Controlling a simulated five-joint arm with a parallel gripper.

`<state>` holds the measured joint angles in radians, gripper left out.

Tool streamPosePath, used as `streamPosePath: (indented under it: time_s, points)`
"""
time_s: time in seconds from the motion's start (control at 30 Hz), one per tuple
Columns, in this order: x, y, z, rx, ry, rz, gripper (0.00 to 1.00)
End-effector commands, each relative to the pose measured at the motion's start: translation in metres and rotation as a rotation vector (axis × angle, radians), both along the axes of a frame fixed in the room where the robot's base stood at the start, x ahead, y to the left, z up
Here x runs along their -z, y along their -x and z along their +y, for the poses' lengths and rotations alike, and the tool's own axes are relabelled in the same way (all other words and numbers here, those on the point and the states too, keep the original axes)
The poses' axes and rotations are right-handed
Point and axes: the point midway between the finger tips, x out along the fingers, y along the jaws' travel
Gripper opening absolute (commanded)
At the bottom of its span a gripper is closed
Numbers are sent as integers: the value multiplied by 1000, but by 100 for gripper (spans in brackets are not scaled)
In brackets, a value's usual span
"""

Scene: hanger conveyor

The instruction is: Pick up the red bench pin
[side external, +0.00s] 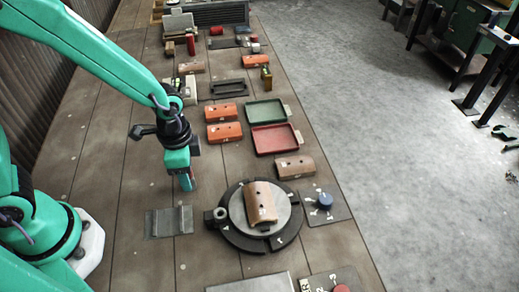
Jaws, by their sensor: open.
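My gripper (187,184) points down over the brown bench, left of the round black fixture. Its jaws are open, and a small reddish patch shows at their right side; I cannot tell what that is. A small upright red cylinder (191,46) stands at the far end of the bench, well beyond my gripper; it may be the red bench pin. Another short red piece (216,31) lies to its right. I cannot tell for certain which red thing is the pin.
The round black fixture (230,236) holds a tan curved block (261,203). A grey grooved block (169,222) lies in front of my gripper. A red tray (296,149), a green tray (266,111) and orange blocks (223,132) lie behind right. The bench left of them is mostly clear.

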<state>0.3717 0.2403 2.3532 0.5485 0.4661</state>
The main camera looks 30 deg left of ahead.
Motion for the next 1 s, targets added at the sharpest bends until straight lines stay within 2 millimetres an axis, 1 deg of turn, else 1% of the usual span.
streamPosePath:
  time_s: [0.5,0.53,0.57,0.6,0.73,0.8,1.0]
  points:
    - [1,0,0,0,0,0,52]
    - [1,0,0,0,0,0,48]
    - [1,0,0,0,0,0,43]
    - [1,0,0,0,0,0,35]
    - [1,0,0,0,0,0,9]
    - [1,0,0,0,0,0,3]
    - [1,0,0,0,0,0,3]
